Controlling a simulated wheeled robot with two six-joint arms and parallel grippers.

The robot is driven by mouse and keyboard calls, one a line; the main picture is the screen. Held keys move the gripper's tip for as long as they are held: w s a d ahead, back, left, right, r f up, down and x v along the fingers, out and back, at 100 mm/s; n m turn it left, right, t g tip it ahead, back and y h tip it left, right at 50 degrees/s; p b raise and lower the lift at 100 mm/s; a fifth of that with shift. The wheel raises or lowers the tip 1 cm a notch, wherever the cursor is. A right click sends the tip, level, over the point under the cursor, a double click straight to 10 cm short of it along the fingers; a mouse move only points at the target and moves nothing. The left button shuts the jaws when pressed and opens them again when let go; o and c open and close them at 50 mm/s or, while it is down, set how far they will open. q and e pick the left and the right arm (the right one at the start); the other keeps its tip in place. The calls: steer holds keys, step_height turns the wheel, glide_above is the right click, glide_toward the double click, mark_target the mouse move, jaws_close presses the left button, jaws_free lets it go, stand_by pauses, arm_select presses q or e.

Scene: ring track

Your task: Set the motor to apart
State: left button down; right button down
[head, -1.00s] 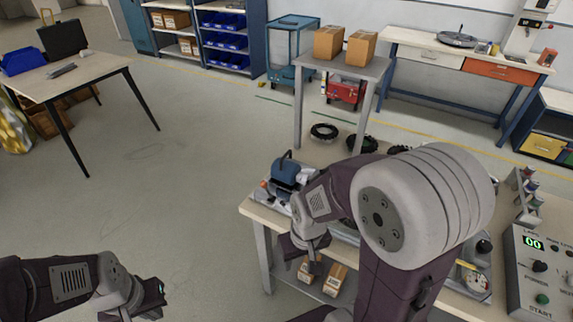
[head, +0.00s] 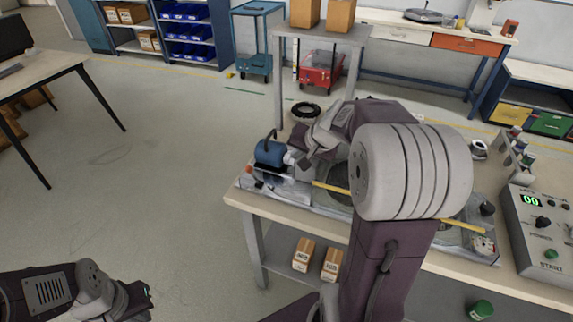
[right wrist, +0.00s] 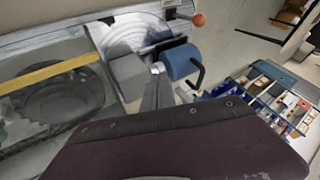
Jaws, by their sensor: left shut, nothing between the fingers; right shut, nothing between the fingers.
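The blue motor (head: 269,152) with a dark handle on top sits at the left end of the track unit on the bench. It also shows in the right wrist view (right wrist: 178,62), beside a grey block (right wrist: 128,76). My right gripper (head: 298,158) is shut and close to the right side of the motor. In the right wrist view its fingers (right wrist: 157,76) point towards the motor; whether they touch it I cannot tell. My left gripper (head: 147,300) is shut and empty, low at the left over the floor, away from the bench.
A yellow bar (head: 463,226) crosses the track unit, partly hidden by my right arm. An orange knob (right wrist: 199,19) stands near the motor. A control box (head: 545,222) reading 00 is at the right. Boxes (head: 303,254) sit on the shelf below.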

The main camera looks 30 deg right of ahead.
mark_target(277, 159)
steer(key=b+x, duration=0.2)
steer(key=x, duration=0.8)
steer(key=shift+w, duration=0.1)
steer(key=shift+w+a, duration=0.1)
steer(key=shift+w+a+r+p, duration=0.15)
steer(key=shift+w+a+p, duration=0.55)
steer(key=shift+w+a, duration=0.3)
steer(key=shift+w, duration=0.1)
